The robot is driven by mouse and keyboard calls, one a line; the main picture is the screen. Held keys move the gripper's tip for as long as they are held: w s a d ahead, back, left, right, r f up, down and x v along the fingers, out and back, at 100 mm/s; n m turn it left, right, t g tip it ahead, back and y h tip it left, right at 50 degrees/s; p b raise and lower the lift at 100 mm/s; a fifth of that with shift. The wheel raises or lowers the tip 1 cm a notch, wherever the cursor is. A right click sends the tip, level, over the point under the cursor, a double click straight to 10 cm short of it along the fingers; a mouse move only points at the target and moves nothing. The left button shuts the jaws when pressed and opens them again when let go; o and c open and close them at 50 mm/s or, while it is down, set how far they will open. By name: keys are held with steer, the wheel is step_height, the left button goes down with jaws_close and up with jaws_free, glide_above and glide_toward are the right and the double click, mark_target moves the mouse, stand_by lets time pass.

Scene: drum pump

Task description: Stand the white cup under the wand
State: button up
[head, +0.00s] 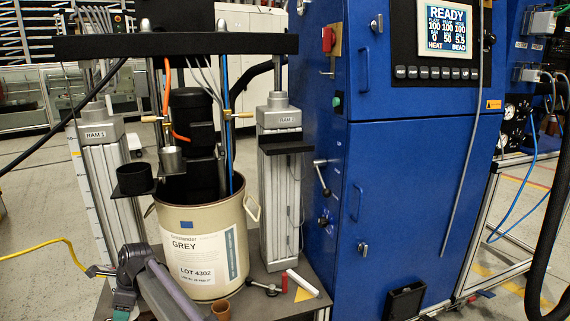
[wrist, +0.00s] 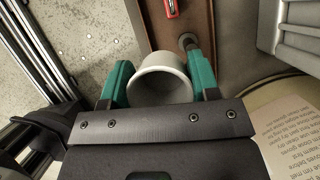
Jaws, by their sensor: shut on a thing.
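The white cup (wrist: 160,82) is between the teal fingers of my gripper (wrist: 160,85) in the wrist view. The gripper is shut on it, with a finger on each side. I look partly into its open round mouth. In the head view, a bit of teal on my gripper (head: 120,315) shows at the bottom left edge; the cup is not visible there. Thin upright pipes with brass valves (head: 240,115) stand above the drum; I cannot tell which one is the wand.
The cream drum (head: 180,222) stands between two ram posts, near a black round holder (head: 134,180) and a metal cup (head: 172,160). A blue cabinet (head: 410,180) blocks the right.

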step_height(320, 180, up, 43)
steer(key=p, duration=4)
steer(key=shift+w+d+f+p, duration=0.15)
steer(key=shift+d+f+p, duration=0.05)
steer(key=shift+d+p, duration=0.2)
